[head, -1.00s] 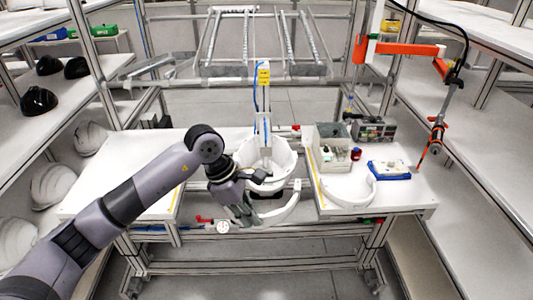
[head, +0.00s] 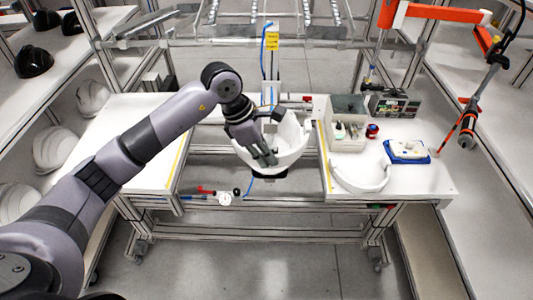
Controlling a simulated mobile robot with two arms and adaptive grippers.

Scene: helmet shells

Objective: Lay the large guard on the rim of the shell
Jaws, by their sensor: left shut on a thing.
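The white shell (head: 288,130) sits open side up in its holder at the gap between the two worktops. My left gripper (head: 266,162) is over the front of the shell, shut on the large guard (head: 293,155), a white curved band. The guard lies along the front and right of the shell and blends with it, white on white. I cannot tell whether it touches the rim all along. My gripper hides part of the shell and guard. My right gripper is not in view.
Another white curved guard (head: 362,184) lies on the right worktop, near a blue-and-white tray (head: 407,152) and a parts bin (head: 346,143). A dial gauge (head: 225,198) is at the front rail. An orange tool arm (head: 436,11) hangs at the right. The left worktop (head: 135,150) is mostly clear.

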